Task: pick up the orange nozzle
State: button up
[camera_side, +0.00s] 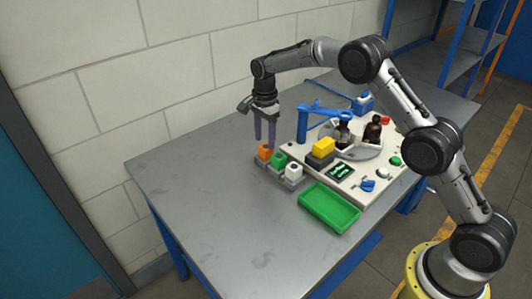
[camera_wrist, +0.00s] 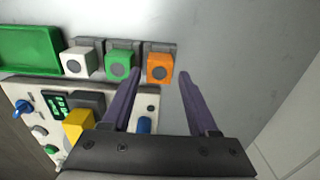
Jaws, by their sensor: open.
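The orange nozzle (camera_side: 265,152) sits in the end slot of a grey holder (camera_side: 291,183), at the left end of the row in the side view. It also shows in the wrist view (camera_wrist: 159,68), as an orange block with a dark round face. A green nozzle (camera_side: 279,161) and a white nozzle (camera_side: 293,171) sit beside it in the same row. My gripper (camera_side: 264,145) is above the orange nozzle, with its two purple fingers pointing down. In the wrist view the fingers (camera_wrist: 158,74) are spread apart with nothing held between them.
A green tray (camera_side: 329,207) lies in front of a white station board (camera_side: 375,187). On the board are a yellow block (camera_side: 323,147), amber bottles (camera_side: 372,131) and a blue arm-like fixture (camera_side: 320,109). The grey table (camera_side: 205,190) is clear to the left.

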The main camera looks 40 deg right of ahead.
aim_at(266, 147)
notch_tip(266, 147, down, 5)
jog(key=shift+d+r, duration=0.1)
jog(key=shift+d, duration=0.05)
jog(key=shift+c, duration=0.3)
grip_shut()
